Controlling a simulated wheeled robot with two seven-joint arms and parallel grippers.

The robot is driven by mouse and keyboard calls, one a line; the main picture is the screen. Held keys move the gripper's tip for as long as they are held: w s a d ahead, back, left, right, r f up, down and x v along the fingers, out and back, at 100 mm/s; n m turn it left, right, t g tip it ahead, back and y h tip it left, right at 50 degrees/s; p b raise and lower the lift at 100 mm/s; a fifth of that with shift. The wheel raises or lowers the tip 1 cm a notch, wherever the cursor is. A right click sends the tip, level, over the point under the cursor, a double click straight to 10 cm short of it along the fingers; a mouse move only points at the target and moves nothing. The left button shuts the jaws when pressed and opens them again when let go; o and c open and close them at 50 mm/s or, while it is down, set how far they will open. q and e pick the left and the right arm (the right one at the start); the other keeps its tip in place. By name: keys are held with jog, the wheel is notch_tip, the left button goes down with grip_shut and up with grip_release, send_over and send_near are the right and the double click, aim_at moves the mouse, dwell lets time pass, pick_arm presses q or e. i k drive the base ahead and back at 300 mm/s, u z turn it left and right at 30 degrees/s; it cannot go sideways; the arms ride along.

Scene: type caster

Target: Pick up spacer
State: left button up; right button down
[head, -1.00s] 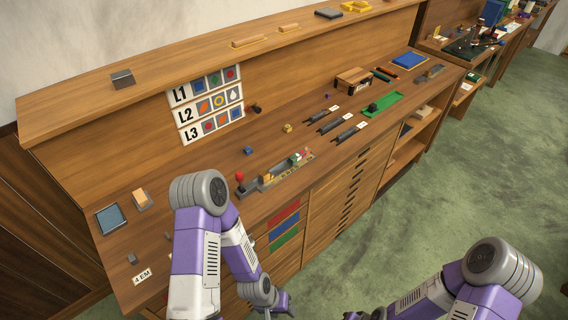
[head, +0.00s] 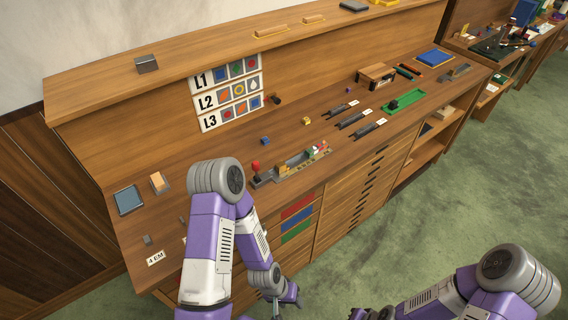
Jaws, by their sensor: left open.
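A small grey block (head: 147,240), which looks like a spacer, sits on the bench top at the near left, just behind a white "4 EM" label (head: 155,258). Another small grey piece (head: 182,219) shows to its right, partly hidden by my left arm. My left gripper (head: 290,298) is open and empty, low in front of the bench and well to the right of the blocks. My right gripper (head: 368,314) is at the bottom edge, mostly cut off, and its jaws cannot be made out.
A blue-grey square pad (head: 128,200) and an orange-topped block (head: 159,183) lie behind the spacer. A red-knobbed composing tray (head: 290,167) is at the bench's middle. A green tray (head: 404,102) and dark holders lie farther right. Green floor is open in front.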

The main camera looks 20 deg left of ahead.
aim_at(148, 240)
jog(key=k, duration=0.5)
jog(key=u, duration=1.6)
jog(key=i, duration=0.3)
jog(key=z, duration=0.15)
